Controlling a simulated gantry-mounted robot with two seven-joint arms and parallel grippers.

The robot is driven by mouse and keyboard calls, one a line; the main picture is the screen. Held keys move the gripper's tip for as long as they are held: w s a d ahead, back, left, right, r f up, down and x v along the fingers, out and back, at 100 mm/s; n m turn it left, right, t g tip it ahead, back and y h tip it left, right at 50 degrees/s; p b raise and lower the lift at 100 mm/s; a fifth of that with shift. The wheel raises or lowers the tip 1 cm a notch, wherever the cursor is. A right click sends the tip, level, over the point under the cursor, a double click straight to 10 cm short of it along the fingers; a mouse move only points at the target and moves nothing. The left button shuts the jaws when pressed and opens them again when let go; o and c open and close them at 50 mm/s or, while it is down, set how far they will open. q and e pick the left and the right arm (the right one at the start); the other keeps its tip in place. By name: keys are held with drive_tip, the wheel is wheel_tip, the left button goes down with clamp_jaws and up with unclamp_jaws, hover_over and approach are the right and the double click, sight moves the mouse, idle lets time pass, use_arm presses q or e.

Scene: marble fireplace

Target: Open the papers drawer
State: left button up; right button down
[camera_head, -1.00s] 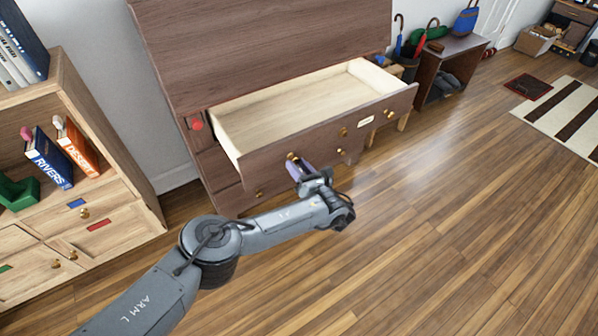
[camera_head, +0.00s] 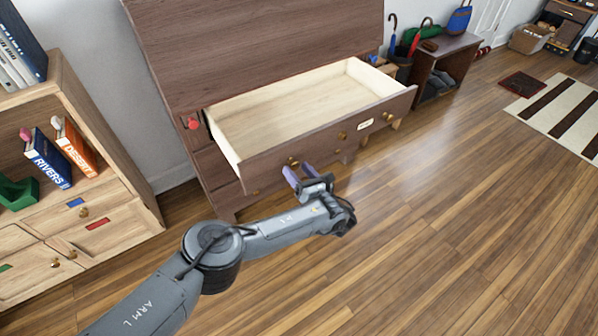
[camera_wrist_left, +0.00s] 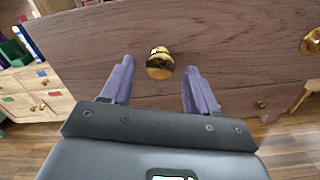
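The upper drawer (camera_head: 270,165) of the dark wooden desk stands pulled well out, and its pale interior (camera_head: 295,105) looks empty. A small label (camera_head: 365,124) is on its front; I cannot read it. Brass knobs sit along the front, among them the left knob (camera_head: 293,161) and a middle knob (camera_head: 342,136). My left gripper (camera_head: 298,172) is open in front of the left knob. In the left wrist view the left knob (camera_wrist_left: 160,64) shows between the two purple fingertips, with a gap on each side. My right gripper is not in view.
A lighter wooden bookcase (camera_head: 120,185) with books and small drawers stands at the left. A dark bench (camera_head: 445,65) and umbrellas are beyond the desk. A striped rug (camera_head: 560,115) lies at the right. The wooden floor (camera_head: 430,230) in front is clear.

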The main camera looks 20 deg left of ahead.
use_arm(q)
drive_tip(key=shift+r, duration=0.1)
drive_tip(key=shift+s+d, duration=0.2)
drive_tip(key=shift+d, duration=0.1)
drive_tip(key=p+v, duration=0.4)
drive_tip(key=v, duration=0.6)
